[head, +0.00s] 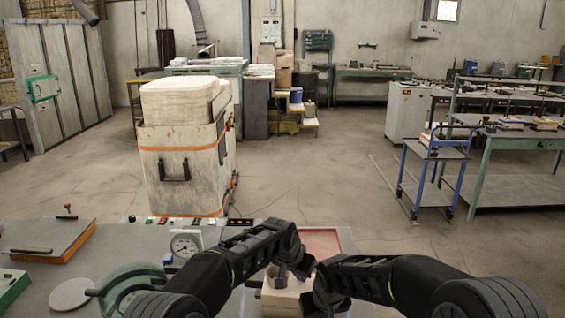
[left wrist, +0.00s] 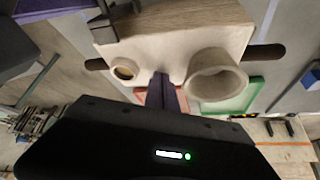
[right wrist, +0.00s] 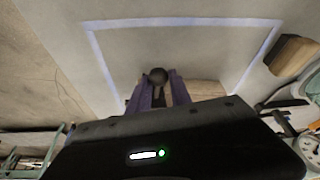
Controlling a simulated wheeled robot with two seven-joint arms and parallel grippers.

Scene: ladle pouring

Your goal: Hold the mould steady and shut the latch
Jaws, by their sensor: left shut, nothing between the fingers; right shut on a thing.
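The cream mould (head: 281,301) stands on the bench at the lower middle of the head view, partly hidden by my arms. In the left wrist view the mould (left wrist: 165,45) shows a small round hole, a wider cup-like opening and a dark handle at each side. A dark grey piece (left wrist: 103,28) sits at its edge; I cannot tell whether it is the latch. My left gripper (left wrist: 163,88) is shut and empty, close to the mould. My right gripper (right wrist: 158,88) is shut on a dark, round-ended handle (right wrist: 158,75), with part of the mould behind.
A red tray (head: 322,238) lies behind the mould. A dial gauge (head: 186,244), a round grey disc (head: 71,293), a green curved piece (head: 128,290) and an orange-edged board (head: 52,242) lie to the left on the bench. A large pale bin (head: 184,165) stands beyond it.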

